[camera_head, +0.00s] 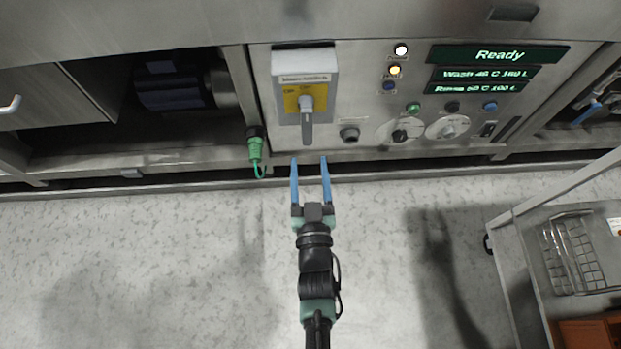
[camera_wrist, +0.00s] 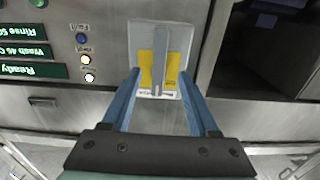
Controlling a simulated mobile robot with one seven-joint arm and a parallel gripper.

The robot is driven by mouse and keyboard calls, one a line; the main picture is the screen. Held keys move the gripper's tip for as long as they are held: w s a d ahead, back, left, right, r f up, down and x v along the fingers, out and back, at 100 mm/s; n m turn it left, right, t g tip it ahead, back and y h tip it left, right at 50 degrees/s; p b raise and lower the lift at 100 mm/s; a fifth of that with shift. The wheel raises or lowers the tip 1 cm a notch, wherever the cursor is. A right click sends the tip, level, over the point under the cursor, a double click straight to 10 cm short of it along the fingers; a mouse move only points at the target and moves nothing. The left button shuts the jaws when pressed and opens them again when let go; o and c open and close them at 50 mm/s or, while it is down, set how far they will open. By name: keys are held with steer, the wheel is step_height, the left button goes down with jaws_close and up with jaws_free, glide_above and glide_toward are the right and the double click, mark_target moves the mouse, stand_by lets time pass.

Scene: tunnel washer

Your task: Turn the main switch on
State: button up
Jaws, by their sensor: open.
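The main switch (camera_head: 290,103) is a light grey box with a yellow plate on the washer's steel control panel. Its grey handle (camera_head: 307,118) points straight down in the head view. The switch also shows in the wrist view (camera_wrist: 146,68), upside down, with the handle (camera_wrist: 160,50) upright. My gripper (camera_head: 309,160) has two blue fingers and is open and empty. In the head view its fingertips are just below the handle's lower end. In the wrist view the fingertips (camera_wrist: 160,72) appear on either side of the handle, with no visible contact. The plate's lettering is too small to read surely.
Right of the switch are a display reading "Ready" (camera_head: 500,55), indicator lamps, two round dials (camera_head: 400,132) and small buttons. A green connector (camera_head: 255,149) hangs at the left. A cart (camera_head: 545,270) stands at the lower right. The floor around my arm is clear.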

steer(key=shift+s, duration=1.95)
